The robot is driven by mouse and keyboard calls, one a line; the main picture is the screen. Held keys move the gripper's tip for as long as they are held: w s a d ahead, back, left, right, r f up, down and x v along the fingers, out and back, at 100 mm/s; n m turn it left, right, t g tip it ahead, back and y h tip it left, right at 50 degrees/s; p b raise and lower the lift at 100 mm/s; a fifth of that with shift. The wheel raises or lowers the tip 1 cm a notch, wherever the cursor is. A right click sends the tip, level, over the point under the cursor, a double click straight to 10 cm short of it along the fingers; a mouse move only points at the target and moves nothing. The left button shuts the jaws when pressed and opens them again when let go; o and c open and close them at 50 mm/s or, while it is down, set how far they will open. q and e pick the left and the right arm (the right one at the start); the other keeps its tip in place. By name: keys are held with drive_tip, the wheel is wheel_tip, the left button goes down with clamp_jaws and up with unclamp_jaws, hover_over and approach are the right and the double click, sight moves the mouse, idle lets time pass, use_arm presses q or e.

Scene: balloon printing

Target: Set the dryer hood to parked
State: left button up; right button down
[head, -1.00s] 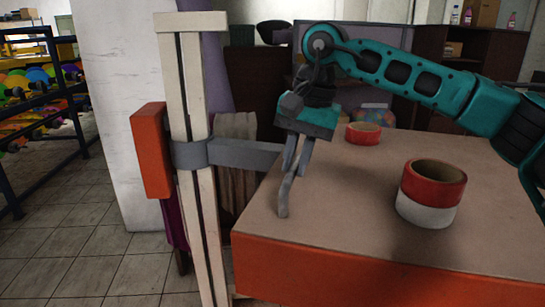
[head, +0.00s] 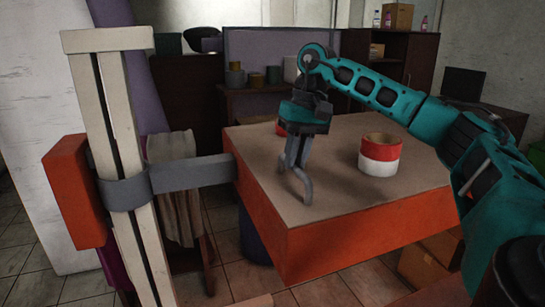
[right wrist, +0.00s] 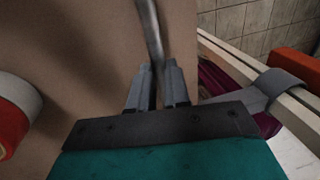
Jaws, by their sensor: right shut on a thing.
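The dryer hood (head: 365,215), as I take it, is the wide box with orange sides and a brown top. A grey bracket arm joins it to a collar (head: 130,193) on a pale upright post (head: 112,110). My right gripper (head: 298,165) is over its top, shut on a grey handle (head: 307,192). In the right wrist view, a grey bar (right wrist: 152,30) runs between the fingertips over the brown top. My left gripper is not in view. No parked mark can be made out.
A red and white ring (head: 380,168) stands on the hood's top; another red one is partly hidden behind my gripper. An orange block (head: 75,190) is fixed to the post's left side. Dark cabinets (head: 405,60) stand behind. Tiled floor shows at lower left.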

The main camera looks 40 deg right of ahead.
drive_tip(key=shift+d, duration=0.2)
drive_tip(key=shift+r, duration=0.1)
drive_tip(key=shift+w+d+r, duration=0.1)
drive_tip(key=shift+d, duration=0.05)
drive_tip(key=c, duration=1.1)
unclamp_jaws()
drive_tip(key=shift+f, duration=0.2)
wheel_tip(320, 180, up, 13)
drive_tip(key=d+p, duration=0.2)
drive_tip(key=shift+s+d+f, duration=0.15)
drive_tip(key=shift+s, duration=0.25)
